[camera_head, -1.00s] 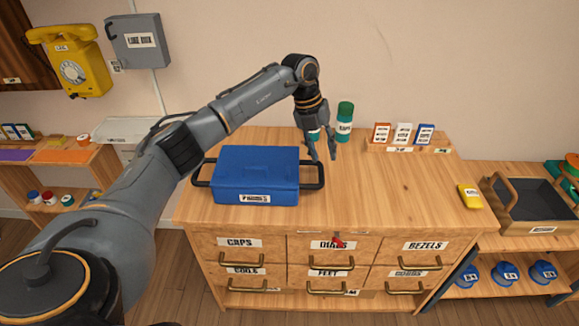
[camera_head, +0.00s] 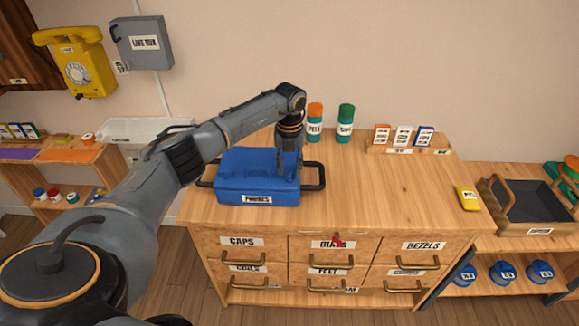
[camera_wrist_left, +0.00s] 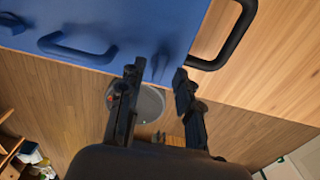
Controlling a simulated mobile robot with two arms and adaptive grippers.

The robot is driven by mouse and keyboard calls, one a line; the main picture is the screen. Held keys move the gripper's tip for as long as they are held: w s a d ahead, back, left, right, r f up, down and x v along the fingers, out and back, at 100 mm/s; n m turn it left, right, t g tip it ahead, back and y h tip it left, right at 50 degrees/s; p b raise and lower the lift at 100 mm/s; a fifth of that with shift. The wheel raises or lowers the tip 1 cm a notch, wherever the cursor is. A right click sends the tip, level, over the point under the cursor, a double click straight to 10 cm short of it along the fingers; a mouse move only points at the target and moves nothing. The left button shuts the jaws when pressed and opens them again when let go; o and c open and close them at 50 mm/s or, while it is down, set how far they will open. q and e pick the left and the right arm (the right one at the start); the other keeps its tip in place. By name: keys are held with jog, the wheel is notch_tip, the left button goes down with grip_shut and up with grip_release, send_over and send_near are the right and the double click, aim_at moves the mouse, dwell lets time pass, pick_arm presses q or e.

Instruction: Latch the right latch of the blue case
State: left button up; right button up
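The blue case (camera_head: 240,168) lies shut on the wooden cabinet top, with a black handle (camera_head: 316,176) at its right end and a label on its front. My left gripper (camera_head: 288,174) points down at the case's right part, near the front edge. In the left wrist view, its two fingers (camera_wrist_left: 157,78) are apart with nothing clearly held between them, and their tips are close to the blue case (camera_wrist_left: 140,22). Whether they touch it cannot be told. My right gripper is not in view.
An orange-capped bottle (camera_head: 314,122) and a green-capped bottle (camera_head: 345,122) stand behind the case. A card rack (camera_head: 404,148) is at the back right and a yellow device (camera_head: 468,198) at the right edge. The cabinet top right of the case is clear.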

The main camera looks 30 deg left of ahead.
pick_arm(q)
jog(key=shift+f, duration=0.75)
grip_shut()
